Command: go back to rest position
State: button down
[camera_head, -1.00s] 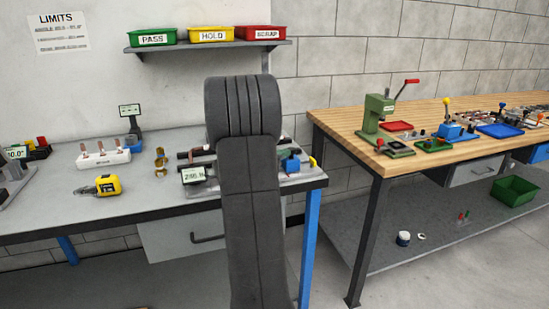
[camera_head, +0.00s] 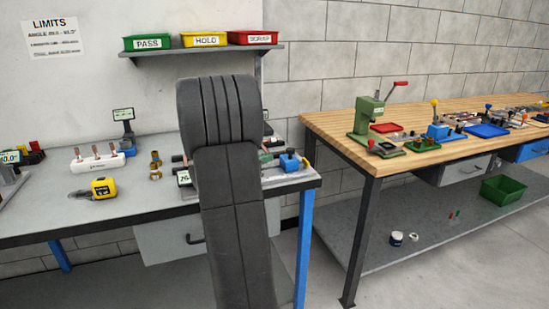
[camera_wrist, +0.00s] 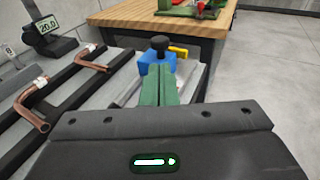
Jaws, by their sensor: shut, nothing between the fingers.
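My gripper (camera_wrist: 158,85) shows in the wrist view as two green fingers pressed together, with nothing between them. It points toward a blue block with a black knob (camera_wrist: 158,56); I cannot tell whether they touch. Two bent copper tubes lie to its left on grey fixtures: a nearer one (camera_wrist: 33,118) and a farther one (camera_wrist: 92,60), each with a pale band. In the head view, my dark arm stands in front of the grey bench (camera_head: 130,205) and hides most of the gripper and the fixture. The blue block (camera_head: 290,161) shows right of the arm.
A white rack with upright copper pieces (camera_head: 97,163), a yellow tape measure (camera_head: 103,187) and brass fittings (camera_head: 155,168) stand left of my arm. A shelf (camera_head: 200,49) holds green, yellow and red bins. A wooden bench (camera_head: 335,125) with a green press (camera_head: 367,116) is at right.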

jog(key=v, duration=0.5)
jog(key=shift+s+a, duration=0.3)
